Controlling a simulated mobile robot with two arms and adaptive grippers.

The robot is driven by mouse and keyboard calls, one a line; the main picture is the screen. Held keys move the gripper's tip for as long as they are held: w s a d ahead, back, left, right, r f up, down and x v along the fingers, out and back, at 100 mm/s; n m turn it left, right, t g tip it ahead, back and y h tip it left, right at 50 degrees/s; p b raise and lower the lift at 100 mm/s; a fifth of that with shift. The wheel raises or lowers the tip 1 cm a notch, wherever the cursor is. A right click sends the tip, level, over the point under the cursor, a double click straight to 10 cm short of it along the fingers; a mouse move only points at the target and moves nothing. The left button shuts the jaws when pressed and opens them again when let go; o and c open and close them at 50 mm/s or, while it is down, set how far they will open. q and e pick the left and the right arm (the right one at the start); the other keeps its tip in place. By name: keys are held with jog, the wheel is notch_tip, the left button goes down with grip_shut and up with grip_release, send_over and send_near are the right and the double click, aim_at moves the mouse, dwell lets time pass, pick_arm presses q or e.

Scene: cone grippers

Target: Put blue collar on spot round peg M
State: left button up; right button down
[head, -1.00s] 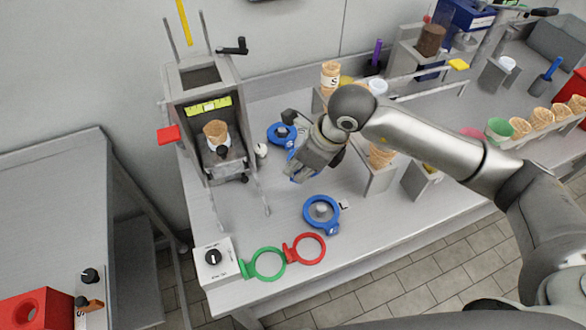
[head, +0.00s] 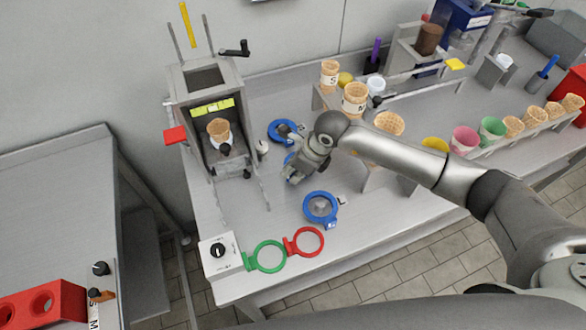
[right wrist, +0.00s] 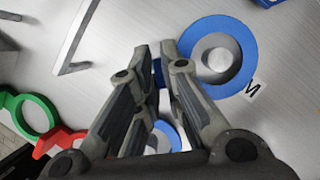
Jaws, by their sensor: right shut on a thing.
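The blue collar at spot M (right wrist: 240,50) shows in the right wrist view around a grey round peg (right wrist: 216,60), beside the M label (right wrist: 252,89). I cannot tell whether it lies fully flat. My right gripper (right wrist: 156,52) is shut on this collar's small blue tab. In the head view the same gripper (head: 294,178) covers most of that collar, and only a blue edge (head: 289,158) shows. A second blue collar (head: 310,214) sits around a peg by the L label, and a third (head: 273,133) lies farther back. My left gripper is not in view.
A green ring (head: 267,270) and a red ring (head: 318,252) lie near the front edge by a dial box (head: 217,255). A metal press frame (head: 172,100) stands at the left. Cone racks fill the right side, partly behind my arm.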

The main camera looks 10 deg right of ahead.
jog(key=shift+f, duration=0.2)
jog(key=c, duration=1.6)
grip_release()
jog(key=shift+r, duration=0.1)
jog(key=shift+o, duration=0.2)
jog(key=shift+r, duration=0.25)
jog(key=shift+d+r, duration=0.2)
jog(key=shift+r, duration=0.1)
jog(key=b+v, duration=0.3)
jog(key=v, duration=0.8)
jog(key=shift+b, duration=0.4)
